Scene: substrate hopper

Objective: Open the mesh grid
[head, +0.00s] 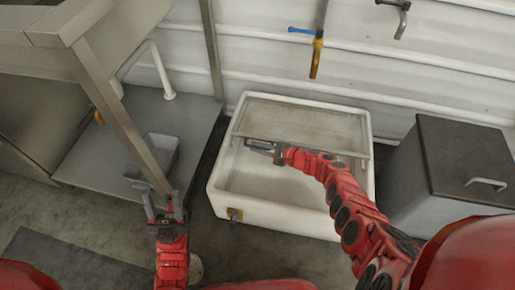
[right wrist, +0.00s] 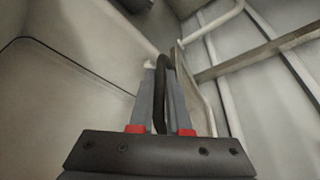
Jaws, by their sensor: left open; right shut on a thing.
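A white hopper basin (head: 290,222) stands on the floor in the middle of the head view. The mesh grid (head: 305,118) spans its back part, with a front frame bar (head: 340,153) crossing the basin; the front part of the basin is uncovered. My right gripper (head: 262,147) is over the basin at the left part of this bar. In the right wrist view, its fingers (right wrist: 162,85) are shut around a thin dark curved piece (right wrist: 163,75), apparently the grid's handle. My left gripper (head: 165,203) is open and empty, left of the basin, fingers pointing away from me.
A grey lidded box (head: 465,160) stands close right of the basin. A metal table with legs and a low shelf (head: 190,125) is at the left, holding a grey tray (head: 160,150). Pipes and valves (head: 317,55) line the back wall.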

